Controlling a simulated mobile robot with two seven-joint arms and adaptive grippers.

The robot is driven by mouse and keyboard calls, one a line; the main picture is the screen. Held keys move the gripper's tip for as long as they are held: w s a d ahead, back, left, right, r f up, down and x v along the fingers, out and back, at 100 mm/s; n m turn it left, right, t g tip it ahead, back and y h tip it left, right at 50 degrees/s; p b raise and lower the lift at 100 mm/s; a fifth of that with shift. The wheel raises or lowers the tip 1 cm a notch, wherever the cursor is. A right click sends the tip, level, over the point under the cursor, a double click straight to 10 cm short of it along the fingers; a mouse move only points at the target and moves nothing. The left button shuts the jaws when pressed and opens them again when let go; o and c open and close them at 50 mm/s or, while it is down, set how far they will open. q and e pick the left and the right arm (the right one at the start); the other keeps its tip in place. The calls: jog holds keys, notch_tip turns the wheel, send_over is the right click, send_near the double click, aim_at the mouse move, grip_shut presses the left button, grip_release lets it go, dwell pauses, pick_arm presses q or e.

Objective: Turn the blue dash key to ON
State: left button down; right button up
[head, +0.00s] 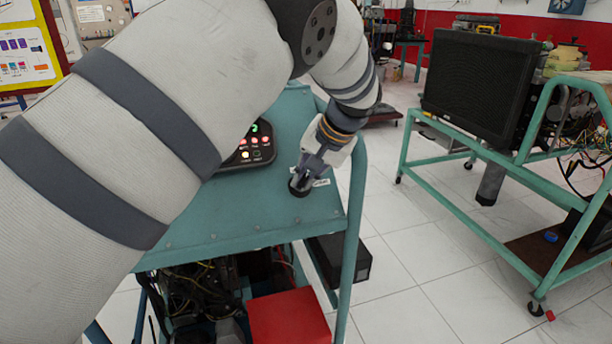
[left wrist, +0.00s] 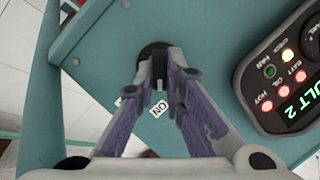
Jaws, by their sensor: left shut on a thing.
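My left gripper (head: 307,170) reaches down to a black round key switch (head: 298,190) on the teal panel (head: 230,222). In the left wrist view the two purple-padded fingers of my left gripper (left wrist: 165,72) close in at the switch (left wrist: 152,50). They are shut on the dash key, which is mostly hidden between the fingertips. I cannot make out its blue colour or its exact angle. A white ON label (left wrist: 159,109) lies beside the switch, and another label is partly covered by a finger. My right gripper is not in view.
A black gauge box (left wrist: 247,93) with lit lamps and green "ULT 2" text stands beside the switch. A red box (head: 290,318) sits below the panel. Another teal engine stand (head: 480,158) with a black radiator (head: 478,85) is at right. White floor lies between.

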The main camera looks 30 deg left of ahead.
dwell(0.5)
pick_arm(q)
jog(key=c, duration=1.7)
grip_release()
jog(key=v, duration=1.2)
jog(key=shift+d, duration=0.1)
